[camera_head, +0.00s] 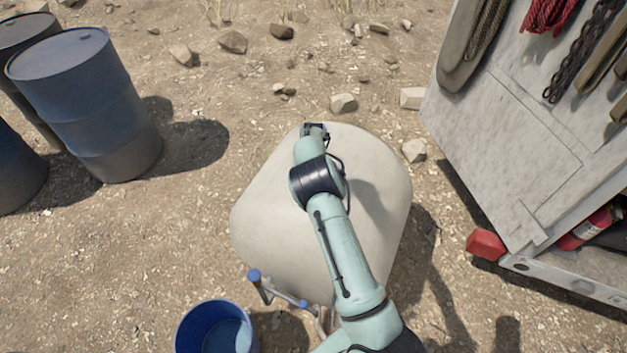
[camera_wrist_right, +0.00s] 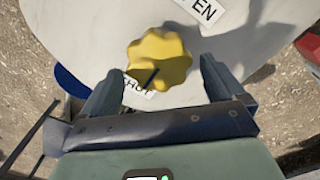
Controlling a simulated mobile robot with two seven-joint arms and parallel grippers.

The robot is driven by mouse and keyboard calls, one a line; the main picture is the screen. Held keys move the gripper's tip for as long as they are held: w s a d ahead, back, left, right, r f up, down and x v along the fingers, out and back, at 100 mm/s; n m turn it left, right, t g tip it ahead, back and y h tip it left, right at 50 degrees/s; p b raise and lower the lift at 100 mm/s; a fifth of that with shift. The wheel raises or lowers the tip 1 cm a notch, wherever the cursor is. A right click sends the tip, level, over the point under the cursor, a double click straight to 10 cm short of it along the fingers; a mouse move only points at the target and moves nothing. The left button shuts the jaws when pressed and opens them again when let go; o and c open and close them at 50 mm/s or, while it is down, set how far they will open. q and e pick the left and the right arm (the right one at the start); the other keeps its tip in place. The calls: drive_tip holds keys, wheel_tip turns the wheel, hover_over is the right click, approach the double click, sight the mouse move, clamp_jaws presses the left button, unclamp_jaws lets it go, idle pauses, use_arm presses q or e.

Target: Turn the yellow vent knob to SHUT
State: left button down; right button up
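The yellow vent knob (camera_wrist_right: 160,58), with a scalloped rim, sits on the pale tank (camera_wrist_right: 90,25) in the right wrist view. Its dark pointer mark points down-left onto the SHUT label (camera_wrist_right: 138,87), which the knob and a finger partly hide. The OPEN label (camera_wrist_right: 203,9) is cut off at the top edge. My right gripper (camera_wrist_right: 161,66) is open, with a finger on each side of the knob and visible gaps. In the head view my right gripper (camera_head: 315,129) is at the far end of the tank (camera_head: 275,215); the knob is hidden there. My left gripper is not in view.
A blue bucket (camera_head: 190,330) stands near the tank's front pipe and blue-handled valve (camera_head: 254,276). Blue drums (camera_head: 85,100) stand at left. A pale cabinet (camera_head: 520,130) with hanging ropes stands at right. Stones lie on the ground behind.

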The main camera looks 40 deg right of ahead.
drive_tip(key=shift+r, duration=0.1)
wheel_tip(320, 180, up, 13)
drive_tip(key=shift+r, duration=0.15)
idle(0.4)
idle(0.5)
